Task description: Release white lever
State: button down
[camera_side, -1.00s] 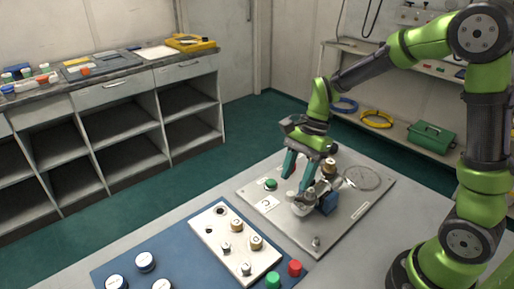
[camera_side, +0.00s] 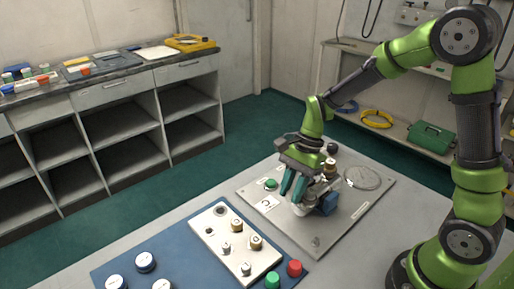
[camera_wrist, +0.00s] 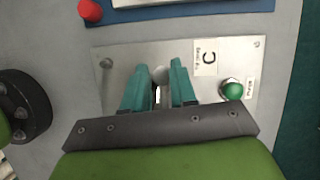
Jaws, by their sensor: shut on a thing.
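The white lever (camera_wrist: 160,75) shows in the wrist view as a pale rounded end between my fingertips. In the side view its white part (camera_side: 300,210) sits low beside a blue valve body (camera_side: 328,204), partly hidden by my fingers. My gripper (camera_side: 292,195) reaches down to it with teal fingers. In the wrist view my gripper (camera_wrist: 163,68) has its two fingers on either side of the pale end and is shut on it. The rest of the lever is hidden behind the fingers.
A white plate with knobs (camera_side: 222,252) lies in front on a blue mat, near red (camera_side: 295,267) and green (camera_side: 273,280) caps.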

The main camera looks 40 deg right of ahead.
jog(key=shift+s+n+g, duration=0.2)
jog(key=shift+n+g, duration=0.2)
jog(key=shift+n, duration=0.7)
jog(key=c, duration=1.2)
grip_release()
jog(key=shift+c, duration=0.2)
jog(key=shift+o, duration=1.3)
jog(key=shift+a, duration=0.1)
jog(key=shift+r, duration=0.15)
jog(key=v, duration=1.6)
jog(key=shift+r, duration=0.4)
